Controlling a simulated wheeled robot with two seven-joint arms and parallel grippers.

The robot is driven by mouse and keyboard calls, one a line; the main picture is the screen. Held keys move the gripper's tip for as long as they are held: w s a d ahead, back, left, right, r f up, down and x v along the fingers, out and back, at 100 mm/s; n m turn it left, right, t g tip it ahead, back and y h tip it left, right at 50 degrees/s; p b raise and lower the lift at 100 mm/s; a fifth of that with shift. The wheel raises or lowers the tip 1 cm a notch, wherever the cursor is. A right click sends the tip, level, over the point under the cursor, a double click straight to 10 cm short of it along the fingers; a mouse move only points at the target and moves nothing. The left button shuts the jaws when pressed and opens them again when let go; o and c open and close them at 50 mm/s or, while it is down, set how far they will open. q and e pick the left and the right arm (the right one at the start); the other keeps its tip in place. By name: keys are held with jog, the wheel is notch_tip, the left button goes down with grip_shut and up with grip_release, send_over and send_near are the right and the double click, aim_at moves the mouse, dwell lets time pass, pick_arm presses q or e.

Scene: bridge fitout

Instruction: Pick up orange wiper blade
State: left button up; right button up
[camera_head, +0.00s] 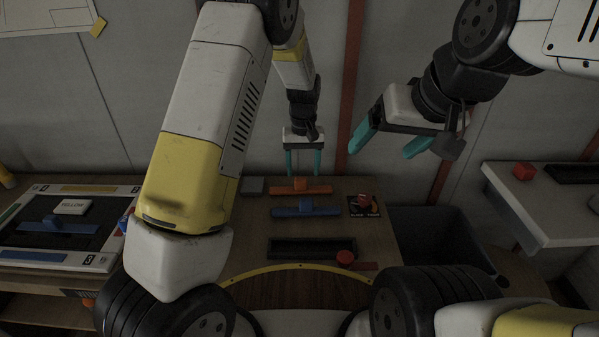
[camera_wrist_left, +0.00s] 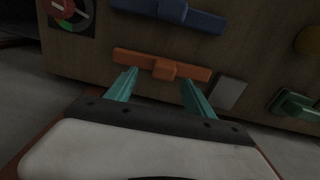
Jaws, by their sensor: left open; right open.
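The orange wiper blade (camera_head: 300,188) lies on the wooden table near its back edge, a flat bar with a raised block in its middle. In the left wrist view the blade (camera_wrist_left: 190,72) lies just beyond the fingertips, with its raised block between them. My left gripper (camera_head: 304,174) is open and empty, pointing down at the blade; it also shows in the left wrist view (camera_wrist_left: 158,82). I cannot tell whether the fingers touch the blade. My right gripper (camera_head: 389,150) is open and empty, raised to the right by the wall.
A blue wiper blade (camera_head: 320,211) lies just in front of the orange one. A dark bin (camera_head: 455,232) stands right. A board with parts (camera_head: 20,258) is at left.

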aim_at(301, 179)
pick_arm(q)
jog(key=f, duration=0.4)
jog(key=shift+s+a, duration=0.2)
jog(key=shift+a, duration=0.2)
jog(key=shift+f, duration=0.55)
jog(key=shift+d, duration=0.1)
grip_shut()
notch_tip(301, 179, up, 10)
jog(key=shift+r, duration=0.1)
